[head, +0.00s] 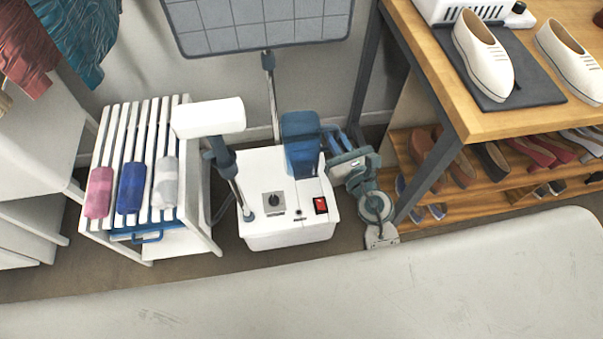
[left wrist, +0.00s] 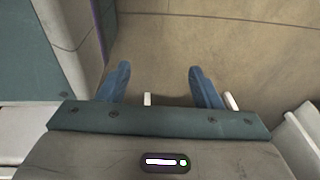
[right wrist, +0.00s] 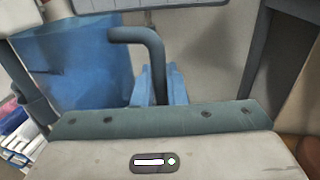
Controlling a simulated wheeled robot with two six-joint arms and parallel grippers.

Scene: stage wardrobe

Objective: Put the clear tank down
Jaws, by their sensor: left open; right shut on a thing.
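The clear tank (head: 302,143) is see-through blue with a dark handle. In the head view it is upright at the back right of the white steamer base (head: 290,225); I cannot tell whether it rests on it or hangs just above. My right gripper (head: 337,138) is right of the tank, shut on its handle. In the right wrist view the tank (right wrist: 85,65) fills the left, and the blue fingers (right wrist: 155,86) close around the handle's upright part. My left gripper (left wrist: 162,88) is open and empty above bare floor in the left wrist view; the head view does not show it.
A white slatted rack (head: 110,145) with rolled cloths stands left of the base. A white block on a pole (head: 208,118) rises between them. A wooden shoe table (head: 470,115) is close on the right. A pale surface (head: 330,285) spans the front.

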